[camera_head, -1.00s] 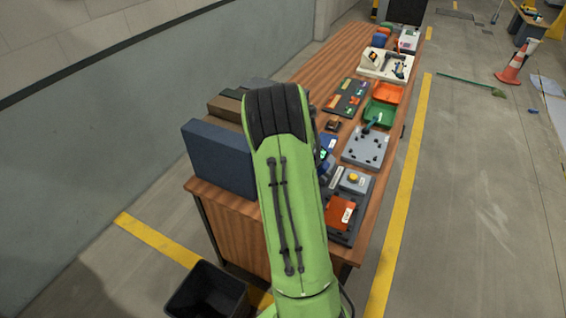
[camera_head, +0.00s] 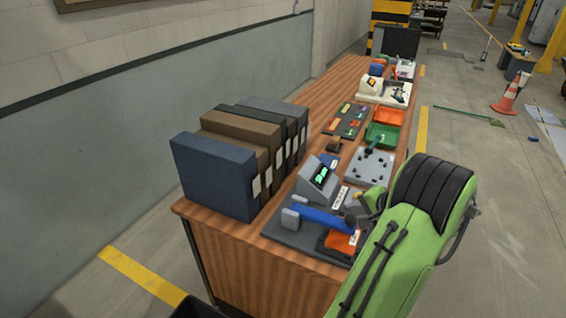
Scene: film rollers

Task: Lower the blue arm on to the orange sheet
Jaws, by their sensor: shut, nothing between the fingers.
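The blue arm (camera_head: 322,217) runs from a grey block (camera_head: 291,218) on the left to a dark end at the right. It passes over the far edge of the orange sheet (camera_head: 341,242), which has a white label. I cannot tell whether the blue arm touches the sheet. My gripper (camera_head: 364,208) is partly in view at the blue arm's right end, small and dark. It is shut with nothing in it. The rest of it is hidden behind my green arm, and contact with the blue arm is unclear.
A grey display unit (camera_head: 319,177) stands just behind the blue arm. Several binders (camera_head: 215,175) stand at the table's left. A grey plate with knobs (camera_head: 369,166) and green and orange trays (camera_head: 383,134) lie farther back.

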